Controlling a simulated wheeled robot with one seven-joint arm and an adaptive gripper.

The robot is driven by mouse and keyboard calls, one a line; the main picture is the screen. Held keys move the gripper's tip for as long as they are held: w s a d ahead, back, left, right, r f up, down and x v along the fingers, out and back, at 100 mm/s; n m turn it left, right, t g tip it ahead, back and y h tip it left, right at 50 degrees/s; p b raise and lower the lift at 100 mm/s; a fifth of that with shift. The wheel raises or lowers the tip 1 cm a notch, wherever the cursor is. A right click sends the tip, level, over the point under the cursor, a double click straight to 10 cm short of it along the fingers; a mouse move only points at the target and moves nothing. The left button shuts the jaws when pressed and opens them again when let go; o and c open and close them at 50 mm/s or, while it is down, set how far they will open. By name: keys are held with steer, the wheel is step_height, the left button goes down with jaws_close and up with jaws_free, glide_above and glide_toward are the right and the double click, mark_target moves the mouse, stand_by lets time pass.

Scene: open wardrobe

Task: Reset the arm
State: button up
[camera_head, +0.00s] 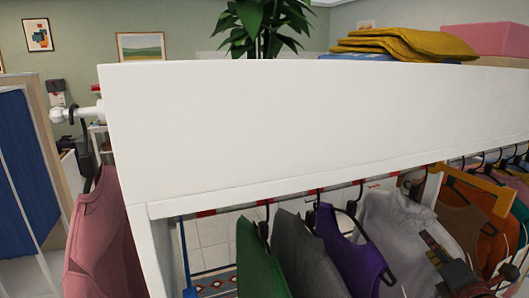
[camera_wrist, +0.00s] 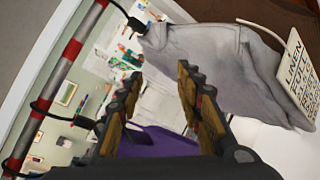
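My gripper (camera_head: 440,256) is at the lower right of the head view, in front of the pale grey shirt (camera_head: 398,226). In the wrist view my gripper (camera_wrist: 160,80) has its two brown-padded fingers spread apart, with nothing held between them. A grey garment (camera_wrist: 205,52) hangs beyond and right of the fingers there. A purple garment (camera_wrist: 160,142) shows low between them. In the head view the purple garment (camera_head: 350,254) hangs left of my gripper, beside a dark grey one (camera_head: 305,255) and a green one (camera_head: 257,262).
Brown (camera_head: 462,228) and orange garments hang at right. A pink garment (camera_head: 103,240) hangs outside at left. A lettered card (camera_wrist: 300,70) is right.

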steer(key=s+d+f+m+g+h, duration=0.3)
steer(key=s+d+m+h, duration=0.15)
steer(key=m, duration=0.45)
steer(key=s+a+f+m+g, duration=0.3)
steer(key=s+f+m+g, duration=0.2)
steer(key=s+m, duration=0.45)
steer(key=s+a+f+m+g+y, duration=0.35)
steer(key=s+a+m, duration=0.3)
steer(key=a, duration=0.55)
steer(key=s+a+r+n+t+y, duration=0.1)
steer(key=a+y, duration=0.3)
steer(key=a, duration=0.8)
steer(key=shift+r, duration=0.5)
